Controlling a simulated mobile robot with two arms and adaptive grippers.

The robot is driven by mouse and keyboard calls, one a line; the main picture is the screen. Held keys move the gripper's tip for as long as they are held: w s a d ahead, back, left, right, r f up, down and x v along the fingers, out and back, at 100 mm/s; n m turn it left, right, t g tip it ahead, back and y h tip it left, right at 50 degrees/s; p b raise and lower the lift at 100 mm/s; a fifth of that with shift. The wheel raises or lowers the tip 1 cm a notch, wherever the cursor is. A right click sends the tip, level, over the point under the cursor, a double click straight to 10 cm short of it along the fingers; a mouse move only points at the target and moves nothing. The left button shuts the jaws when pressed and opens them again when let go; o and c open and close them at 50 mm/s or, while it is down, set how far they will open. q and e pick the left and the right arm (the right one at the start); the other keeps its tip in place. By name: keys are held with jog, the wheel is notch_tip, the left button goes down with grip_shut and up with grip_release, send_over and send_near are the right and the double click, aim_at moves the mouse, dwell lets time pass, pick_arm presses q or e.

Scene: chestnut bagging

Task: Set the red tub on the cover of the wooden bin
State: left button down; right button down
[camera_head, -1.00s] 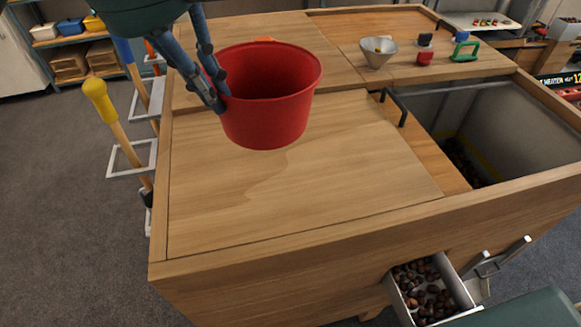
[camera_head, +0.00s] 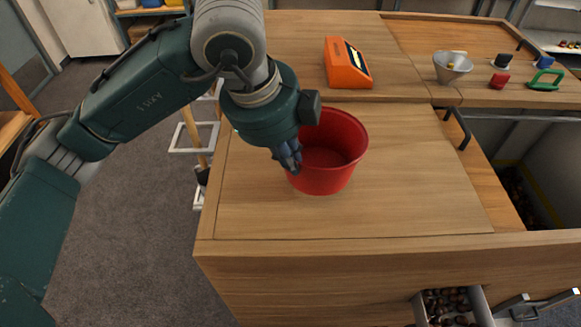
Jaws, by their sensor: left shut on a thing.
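The red tub (camera_head: 345,160) is upright over the wooden cover (camera_head: 400,205) of the wooden bin (camera_head: 400,268), left of the cover's dark handle. I cannot tell whether its base touches the cover or hangs just above it. My left gripper (camera_head: 289,158) is shut on the tub's left side wall. Part of the fingers and the tub's left rim are hidden by my left wrist. My right gripper is not in view.
Behind the cover stand an orange device (camera_head: 346,65), a metal funnel (camera_head: 453,68), a red block (camera_head: 499,80) and a green-handled item (camera_head: 545,80). The bin's open part (camera_head: 520,160) lies right. A drawer of chestnuts (camera_head: 481,303) juts out in front.

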pick_arm(q)
notch_tip(320, 180, down, 4)
jog(key=shift+f+p, duration=0.15)
jog(key=shift+p, duration=0.3)
jog(key=c, duration=1.8)
grip_release()
notch_tip(320, 180, up, 11)
jog(key=b, duration=0.3)
send_over(296, 184)
jog(key=s+a, duration=0.4)
jog(key=shift+w+d+r, duration=0.15)
jog(key=shift+r, duration=0.05)
